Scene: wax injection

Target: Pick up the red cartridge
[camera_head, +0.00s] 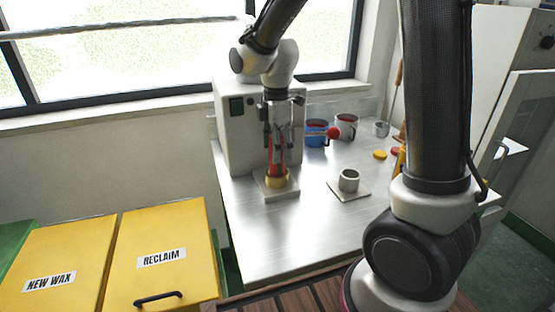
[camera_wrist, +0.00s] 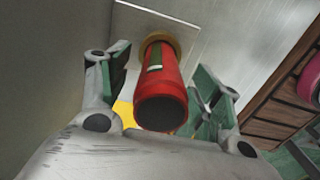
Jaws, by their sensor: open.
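The red cartridge (camera_head: 276,156) stands upright in a brass-coloured ring on the plate of the grey machine. In the wrist view the red cartridge (camera_wrist: 159,92) lies between the fingers, its dark end facing the camera and its far end in the brass ring (camera_wrist: 160,41). My gripper (camera_head: 276,145) is above and around the cartridge, pointing down. In the wrist view my gripper (camera_wrist: 160,85) is open, with a finger on each side and visible gaps to the cartridge.
The grey machine (camera_head: 232,135) stands close behind my gripper. On the metal table (camera_head: 310,230) are a holder cup (camera_head: 349,180) on a plate, a blue pot (camera_head: 316,133), another pot (camera_head: 347,126) and yellow discs (camera_head: 380,155). Yellow bins labelled NEW WAX (camera_head: 60,250) and RECLAIM (camera_head: 165,230) stand left.

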